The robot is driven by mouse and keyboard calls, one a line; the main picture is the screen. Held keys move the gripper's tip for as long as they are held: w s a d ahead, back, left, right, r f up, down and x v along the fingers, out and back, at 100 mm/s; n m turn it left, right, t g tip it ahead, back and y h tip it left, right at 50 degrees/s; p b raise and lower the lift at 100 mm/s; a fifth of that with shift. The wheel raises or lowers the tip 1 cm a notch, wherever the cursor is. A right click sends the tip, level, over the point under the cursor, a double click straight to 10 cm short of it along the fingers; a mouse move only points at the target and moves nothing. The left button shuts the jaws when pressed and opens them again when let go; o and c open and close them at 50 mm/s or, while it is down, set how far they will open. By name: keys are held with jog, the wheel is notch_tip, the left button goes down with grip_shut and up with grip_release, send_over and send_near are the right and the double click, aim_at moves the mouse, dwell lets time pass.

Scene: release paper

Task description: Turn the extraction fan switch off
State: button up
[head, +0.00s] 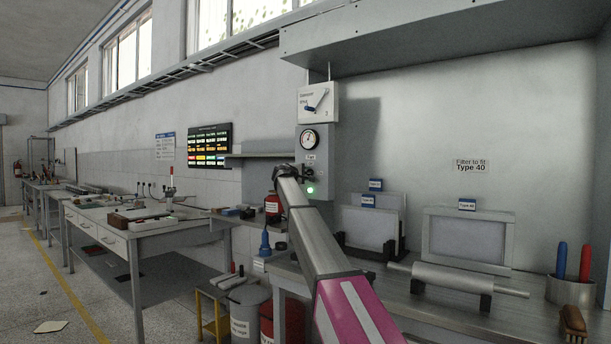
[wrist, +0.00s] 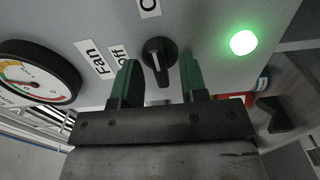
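The extraction fan switch is a black rotary knob (wrist: 158,56) on a grey panel (head: 315,140). Its pale mark lies roughly toward a partly cut-off label beginning with "O" (wrist: 149,6). The "Off" label (wrist: 118,52) and "Fan" label (wrist: 90,58) are to its left. A green lamp (wrist: 243,42) is lit; it also shows in the head view (head: 310,189). My gripper (wrist: 160,78) is open, its two green fingers on either side of the knob with visible gaps. In the head view my gripper (head: 285,170) is at the panel's left edge, largely end-on.
A round gauge (head: 309,139) and a white lever box (head: 318,103) are above the switch. Below is a bench (head: 400,300) with framed filters (head: 468,238) and a roller (head: 455,279).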

grip_shut()
jog(key=shift+n, duration=0.3)
jog(key=n, duration=0.3)
jog(key=shift+n, duration=0.4)
jog(key=n, duration=0.4)
jog(key=shift+n, duration=0.3)
jog(key=n, duration=0.4)
jog(key=shift+n, duration=2.5)
